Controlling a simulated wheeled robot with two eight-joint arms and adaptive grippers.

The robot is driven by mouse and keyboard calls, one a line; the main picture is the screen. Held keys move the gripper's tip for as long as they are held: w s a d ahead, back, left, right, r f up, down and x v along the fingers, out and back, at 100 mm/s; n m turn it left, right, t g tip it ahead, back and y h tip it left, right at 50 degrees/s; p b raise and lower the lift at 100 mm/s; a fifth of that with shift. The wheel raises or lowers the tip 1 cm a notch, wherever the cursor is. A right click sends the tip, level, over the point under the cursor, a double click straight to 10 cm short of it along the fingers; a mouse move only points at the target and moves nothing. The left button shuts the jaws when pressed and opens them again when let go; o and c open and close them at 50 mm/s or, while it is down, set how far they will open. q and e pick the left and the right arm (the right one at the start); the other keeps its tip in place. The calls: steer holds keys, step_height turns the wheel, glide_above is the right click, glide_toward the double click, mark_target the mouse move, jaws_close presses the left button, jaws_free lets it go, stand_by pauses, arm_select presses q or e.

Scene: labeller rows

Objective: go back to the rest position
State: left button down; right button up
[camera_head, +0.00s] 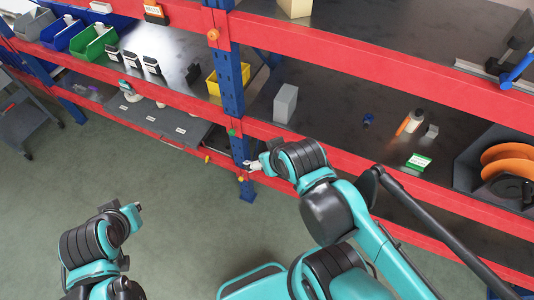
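My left arm stands at the lower left over the green floor, bent, with its gripper end (136,209) pointing up and to the right, clear of the shelves. Its fingers are too small and turned away to tell whether they are open. My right arm reaches up from the lower right. Its gripper (252,166) is close to the blue rack post (229,80) and the lower red beam. I cannot tell whether it touches them or whether its fingers are open. I see no object held in either gripper.
The rack's red beam (390,168) crosses close by my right arm. Its shelves hold a grey block (285,104), an orange-and-white bottle (414,121), a yellow bin (214,84) and a green bin (93,45). A dark cart (24,122) stands at far left. The floor (160,235) between my arms is clear.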

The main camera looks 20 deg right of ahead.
step_height(320, 180, down, 34)
steer(key=b, duration=3.4)
steer(key=shift+a, duration=0.1)
